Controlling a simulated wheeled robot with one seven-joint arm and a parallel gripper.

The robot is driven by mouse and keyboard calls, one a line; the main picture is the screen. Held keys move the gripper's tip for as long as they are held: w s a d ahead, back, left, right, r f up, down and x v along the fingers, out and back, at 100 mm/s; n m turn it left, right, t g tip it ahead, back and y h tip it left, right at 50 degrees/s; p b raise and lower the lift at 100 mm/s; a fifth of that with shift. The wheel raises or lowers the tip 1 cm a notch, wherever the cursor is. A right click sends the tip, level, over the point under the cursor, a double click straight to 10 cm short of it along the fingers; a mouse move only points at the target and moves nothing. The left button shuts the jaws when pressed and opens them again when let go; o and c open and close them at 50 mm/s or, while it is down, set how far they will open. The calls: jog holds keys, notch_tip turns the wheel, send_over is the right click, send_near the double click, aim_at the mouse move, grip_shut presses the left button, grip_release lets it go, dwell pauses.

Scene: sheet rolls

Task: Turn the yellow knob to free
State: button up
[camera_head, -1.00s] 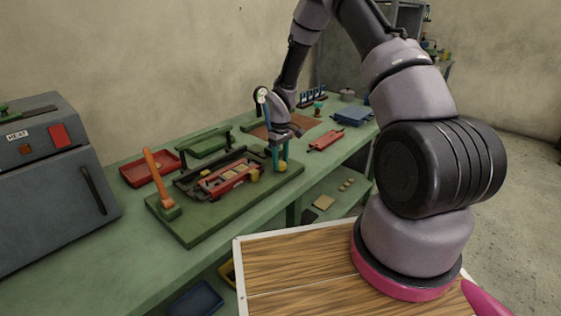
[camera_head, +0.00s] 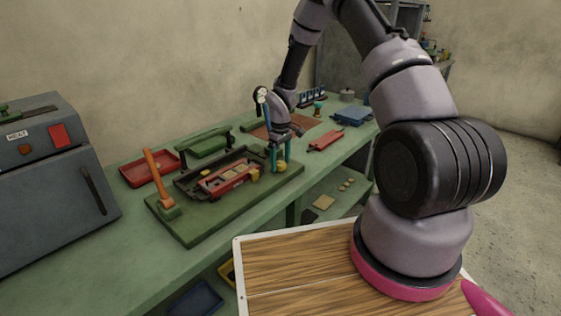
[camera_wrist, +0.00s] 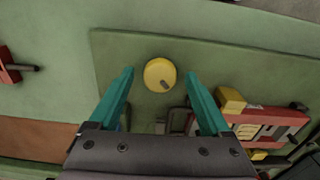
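The yellow knob (camera_wrist: 160,74) is a round disc with a dark mark towards its lower right edge, seen from above in the wrist view. It sits on the green base plate (camera_wrist: 120,50), and also shows in the head view (camera_head: 281,168) at the plate's right end. My gripper (camera_wrist: 160,76) is open, with one teal finger at either side of the knob and clear gaps between. In the head view my gripper (camera_head: 280,163) points down at the knob. Contact with the knob is not visible, and finger height above the plate is hard to tell.
A red slotted tray (camera_head: 225,180) in a dark frame and a yellow block (camera_wrist: 230,99) lie close to the knob. An orange-handled lever (camera_head: 158,178) stands at the plate's left end. A grey heater box (camera_head: 55,175) is at far left. A red tool (camera_head: 326,140) lies to the right.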

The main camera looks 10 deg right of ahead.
jog(key=shift+r, duration=0.1)
notch_tip(320, 180, up, 11)
jog(key=shift+f, duration=0.2)
dwell(0.4)
notch_tip(320, 180, up, 15)
jog(key=m+t, duration=0.2)
jog(key=m, duration=0.1)
send_over(281, 163)
jog(key=s+d, duration=0.3)
jog(key=s, duration=0.1)
jog(key=s+d+r+m+t, duration=0.1)
jog(key=s+d+r+m, duration=0.15)
jog(key=s+r, duration=0.6)
jog(key=s+r+m+t+y, duration=0.1)
jog(key=s+r+m+t, duration=0.1)
jog(key=s+r, duration=0.3)
jog(key=s+r+m+t+y, duration=0.1)
jog(key=s+r+m, duration=0.3)
jog(key=s, duration=0.8)
jog(key=shift+s+r+t, duration=0.2)
jog(key=shift+r+t, duration=0.4)
jog(key=shift+r, duration=0.25)
jog(key=shift+d, duration=0.1)
